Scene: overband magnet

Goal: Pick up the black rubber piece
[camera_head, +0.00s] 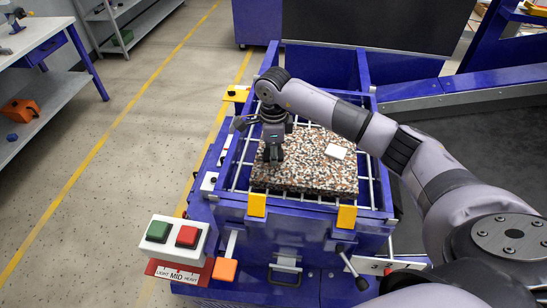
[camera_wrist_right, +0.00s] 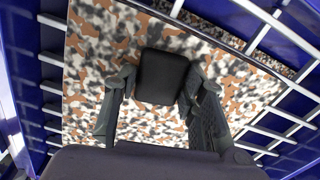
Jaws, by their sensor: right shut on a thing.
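The black rubber piece (camera_wrist_right: 162,76) shows in the right wrist view as a dark rounded block between the two fingers of my right gripper (camera_wrist_right: 160,90). The fingers are shut on its sides. In the head view my right gripper (camera_head: 273,155) points down over the left part of the speckled board (camera_head: 310,176). There the piece cannot be told apart from the dark fingers. I cannot tell whether it touches the board or hangs just above it. My left gripper is not in view.
The board lies on a metal grid inside a blue frame (camera_head: 366,200). A control box (camera_head: 174,238) with green and red buttons stands at the front left. A shelved bench (camera_head: 45,62) is at far left.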

